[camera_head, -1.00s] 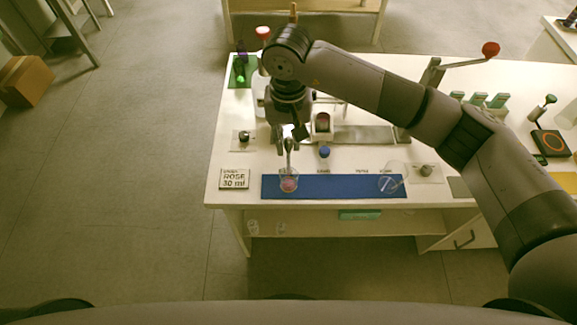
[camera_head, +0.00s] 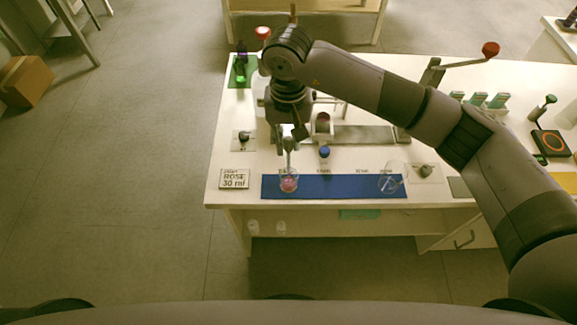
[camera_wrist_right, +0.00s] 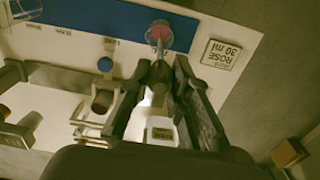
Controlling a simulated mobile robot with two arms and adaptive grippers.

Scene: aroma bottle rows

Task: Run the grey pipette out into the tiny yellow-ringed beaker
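My right gripper (camera_head: 289,145) hangs over the left end of the blue mat (camera_head: 335,187). In the right wrist view it (camera_wrist_right: 165,72) is closed around a slim grey pipette (camera_wrist_right: 160,60), which points down at a small clear beaker (camera_wrist_right: 159,35). The beaker (camera_head: 288,183) stands on the mat and has pink contents; I cannot make out a yellow ring. The pipette's tip is at or just over the beaker's mouth; how deep I cannot tell. My left gripper is not in view.
A sign reading ROSE 30 ml (camera_head: 234,179) lies left of the mat. A larger glass beaker (camera_head: 392,180) stands at the mat's right end. The mat's middle is clear.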

